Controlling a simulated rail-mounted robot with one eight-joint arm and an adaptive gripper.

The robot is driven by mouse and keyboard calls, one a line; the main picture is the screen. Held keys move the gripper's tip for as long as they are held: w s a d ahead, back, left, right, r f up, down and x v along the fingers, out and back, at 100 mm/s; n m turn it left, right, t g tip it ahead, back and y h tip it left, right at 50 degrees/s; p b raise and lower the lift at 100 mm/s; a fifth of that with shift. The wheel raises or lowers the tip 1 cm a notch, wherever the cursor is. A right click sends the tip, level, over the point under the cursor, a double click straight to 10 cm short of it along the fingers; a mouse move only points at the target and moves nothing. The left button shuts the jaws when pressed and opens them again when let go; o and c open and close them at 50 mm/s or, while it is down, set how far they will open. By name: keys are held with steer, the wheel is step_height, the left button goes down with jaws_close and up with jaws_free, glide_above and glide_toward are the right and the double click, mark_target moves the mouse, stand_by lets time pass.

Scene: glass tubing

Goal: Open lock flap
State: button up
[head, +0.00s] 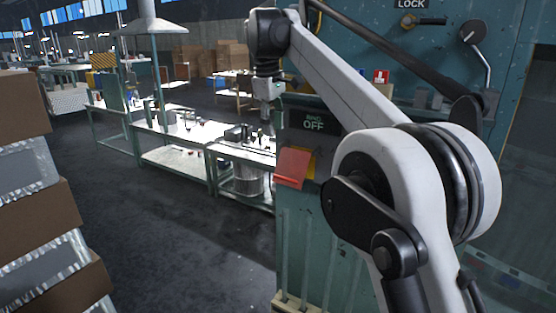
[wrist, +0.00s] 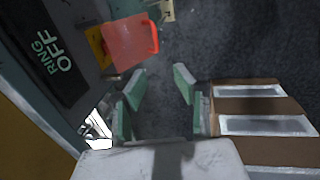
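A red flap (head: 293,167) sits over a yellow plate (head: 310,163) on the teal machine's side, below a "RING OFF" label (head: 313,122). It also shows in the wrist view as a red flap (wrist: 132,42) with a looped edge at its right. A "LOCK" label (head: 411,4) with a dark handle (head: 425,20) is high on the machine. I cannot tell which part is the lock flap. My gripper (head: 267,128) points down, left of the "RING OFF" panel. In the wrist view my gripper's fingers (wrist: 160,80) are apart, empty, and clear of the red flap.
The teal machine (head: 335,225) fills the right side, with a crank lever (head: 482,55) near the top. Lit workbenches (head: 180,130) stand behind at left. Stacked cardboard boxes (head: 45,215) stand at the left edge. The dark floor (head: 170,240) between them is clear.

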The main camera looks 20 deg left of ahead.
steer(key=shift+s+r, duration=0.1)
steer(key=shift+r, duration=0.2)
steer(key=shift+c, duration=0.2)
